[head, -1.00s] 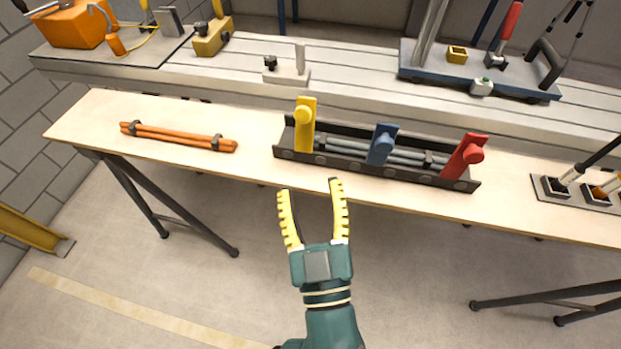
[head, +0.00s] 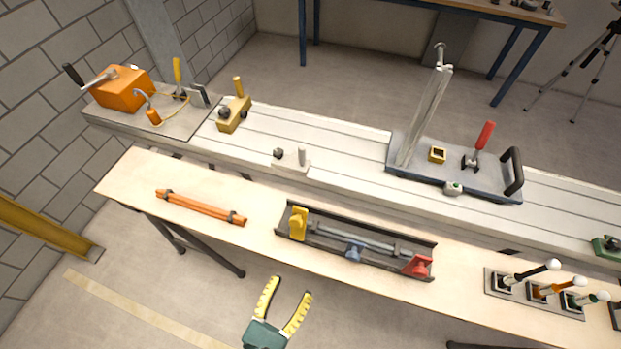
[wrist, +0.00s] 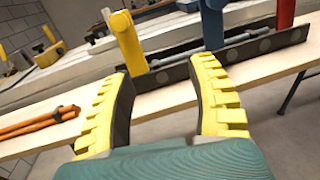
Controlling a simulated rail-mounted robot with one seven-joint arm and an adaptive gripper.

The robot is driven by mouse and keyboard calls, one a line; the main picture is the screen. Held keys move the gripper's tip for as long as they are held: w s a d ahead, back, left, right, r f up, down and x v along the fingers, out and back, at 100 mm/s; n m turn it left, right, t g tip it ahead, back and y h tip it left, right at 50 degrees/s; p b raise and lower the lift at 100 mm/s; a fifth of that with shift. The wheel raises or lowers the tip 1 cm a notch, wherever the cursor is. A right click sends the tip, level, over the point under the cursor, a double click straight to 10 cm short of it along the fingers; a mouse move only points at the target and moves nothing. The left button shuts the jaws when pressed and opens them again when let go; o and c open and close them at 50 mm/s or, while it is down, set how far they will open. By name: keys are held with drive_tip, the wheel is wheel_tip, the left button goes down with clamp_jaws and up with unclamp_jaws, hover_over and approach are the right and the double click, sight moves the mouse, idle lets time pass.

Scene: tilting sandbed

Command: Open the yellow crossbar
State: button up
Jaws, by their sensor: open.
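The yellow crossbar (head: 298,223) stands upright at the left end of a dark tray (head: 340,262) on the wooden bench. A blue crossbar (head: 354,251) is at the tray's middle and a red crossbar (head: 417,265) at its right end. Grey rods (head: 345,240) lie along the tray. My gripper (head: 289,284) is open and empty, in front of the bench's near edge, below the tray in the head view. In the wrist view, the yellow crossbar (wrist: 127,42) shows between my fingers, beyond their tips, with the blue one (wrist: 211,22) to its right.
Bundled orange rods (head: 200,207) lie left of the tray. A panel with several levers (head: 535,293) sits to its right. Behind is a long bed (head: 340,155) with an orange winch (head: 125,88) and a blue-grey plate (head: 470,165).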

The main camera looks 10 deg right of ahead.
sight(294, 226)
drive_tip(key=s+a+r+n+t+y+p, duration=0.1)
drive_tip(key=a+r+n+y+p, duration=0.1)
drive_tip(key=a+r, duration=0.2)
drive_tip(key=x, duration=1.6)
drive_tip(key=shift+w+a, duration=0.15)
clamp_jaws()
